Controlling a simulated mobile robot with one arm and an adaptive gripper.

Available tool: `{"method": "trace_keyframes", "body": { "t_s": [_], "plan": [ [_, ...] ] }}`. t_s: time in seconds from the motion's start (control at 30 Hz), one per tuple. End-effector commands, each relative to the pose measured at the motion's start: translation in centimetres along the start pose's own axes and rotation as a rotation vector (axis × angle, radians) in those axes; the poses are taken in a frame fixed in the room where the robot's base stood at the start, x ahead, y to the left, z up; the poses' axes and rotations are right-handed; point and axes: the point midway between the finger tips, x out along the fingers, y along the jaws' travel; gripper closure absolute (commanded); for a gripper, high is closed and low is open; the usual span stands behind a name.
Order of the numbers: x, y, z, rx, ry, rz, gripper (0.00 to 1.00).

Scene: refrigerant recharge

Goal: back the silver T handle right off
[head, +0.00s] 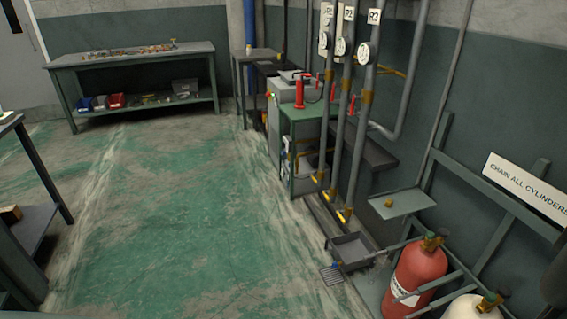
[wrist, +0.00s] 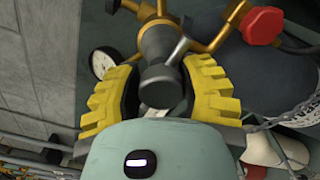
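In the wrist view, a dark grey cylindrical fitting (wrist: 155,40) with a rounded dark end (wrist: 160,85) points toward me. A short silver bar, which looks like part of the T handle (wrist: 178,52), sticks out from its side. My gripper (wrist: 162,92) has its yellow ridged fingers to the left and right of the dark end. The fingers stand apart, and I cannot tell whether their dark inner pads touch it. Neither the T handle nor my gripper can be made out in the head view.
In the wrist view, a brass pipe with a red knob (wrist: 264,25) lies upper right, a gauge (wrist: 103,62) left, and a chain (wrist: 296,116) right. In the head view, a red cylinder (head: 415,275) and a white cylinder (head: 470,308) stand lower right.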

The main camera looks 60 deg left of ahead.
Motion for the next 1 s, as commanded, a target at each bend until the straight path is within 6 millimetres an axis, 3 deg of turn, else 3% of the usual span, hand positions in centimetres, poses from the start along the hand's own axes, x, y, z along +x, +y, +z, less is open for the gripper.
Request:
{"method": "trace_keyframes", "body": {
  "t_s": [0.27, 0.67, 1.0],
  "plan": [
    [0.0, -0.1, 0.0, 0.002, 0.0, -0.002, 0.34],
    [-0.6, -0.2, 0.1, 0.003, -0.002, -0.004, 0.34],
    [-4.4, -0.3, 0.2, 0.004, -0.004, -0.008, 0.34]
  ]
}}
